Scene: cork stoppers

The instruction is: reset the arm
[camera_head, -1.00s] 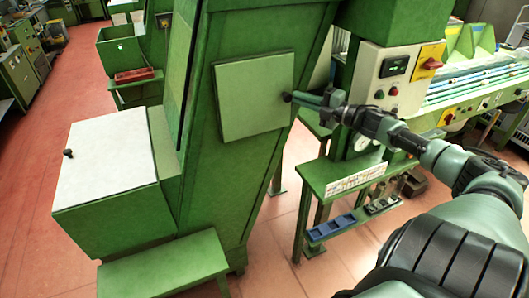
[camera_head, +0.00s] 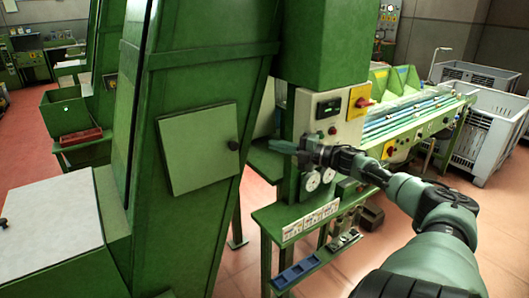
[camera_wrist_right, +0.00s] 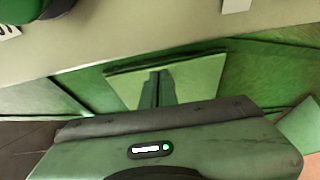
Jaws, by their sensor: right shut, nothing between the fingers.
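My right arm (camera_head: 410,195) reaches in from the right in the head view. Its gripper (camera_head: 283,147) is shut and empty, pointing left, in front of the column with the control box. It is apart from the black knob (camera_head: 233,145) on the pale green hatch door (camera_head: 190,160) of the tall green machine. The hatch door lies about flat against the machine's face. In the right wrist view the fingers (camera_wrist_right: 157,88) are together, with the hatch door (camera_wrist_right: 205,80) behind them. My left gripper is not in view.
A control box (camera_head: 326,112) with a red switch and gauges sits close behind the gripper. Below is a green shelf (camera_head: 295,212) with a blue tray (camera_head: 297,270). A conveyor bench (camera_head: 415,118) and grey crates (camera_head: 490,132) stand at the back right. Floor shows at the lower right.

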